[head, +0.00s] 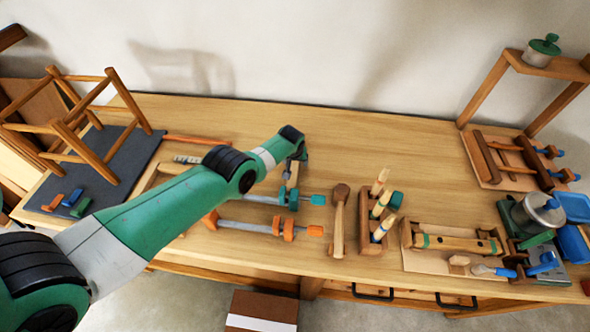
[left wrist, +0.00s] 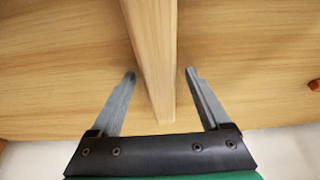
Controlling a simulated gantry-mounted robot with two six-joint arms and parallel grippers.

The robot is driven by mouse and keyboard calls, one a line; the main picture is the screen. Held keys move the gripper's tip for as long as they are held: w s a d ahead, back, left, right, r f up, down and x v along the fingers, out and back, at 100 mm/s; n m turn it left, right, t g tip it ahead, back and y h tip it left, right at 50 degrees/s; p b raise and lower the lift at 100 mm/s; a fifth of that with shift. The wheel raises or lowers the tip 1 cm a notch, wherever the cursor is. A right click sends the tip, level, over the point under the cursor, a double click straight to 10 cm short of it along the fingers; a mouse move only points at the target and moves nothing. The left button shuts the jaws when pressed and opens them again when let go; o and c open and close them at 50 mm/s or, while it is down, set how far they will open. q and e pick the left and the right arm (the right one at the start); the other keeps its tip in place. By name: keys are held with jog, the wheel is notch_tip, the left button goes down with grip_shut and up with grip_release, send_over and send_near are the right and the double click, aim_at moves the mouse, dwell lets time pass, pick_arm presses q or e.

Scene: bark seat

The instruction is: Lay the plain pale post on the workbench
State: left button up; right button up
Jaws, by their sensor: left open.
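A plain pale post (left wrist: 152,50) runs down the middle of the left wrist view, between the two fingers of my left gripper (left wrist: 160,85). It looks wider at the top of that view and narrower at its lower end. The fingers stand apart with a gap on both sides of it. Whether it lies flat or is tilted cannot be told. In the head view my left gripper (head: 294,160) is low over the middle of the workbench (head: 390,145), and a short pale wooden part (head: 292,176) shows just below it. My right gripper is out of view.
Clamps (head: 258,227) lie beside the arm. A mallet (head: 338,215), a tool rack (head: 381,222) and a jig (head: 450,240) line the front. A stool frame (head: 80,125) stands on a dark mat (head: 120,165) at left. The back middle of the bench is clear.

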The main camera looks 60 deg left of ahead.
pick_arm(q)
grip_shut()
jog(key=shift+r, duration=0.1)
jog(key=shift+r, duration=0.1)
dwell(0.4)
notch_tip(320, 180, up, 18)
jog(key=p, duration=1.8)
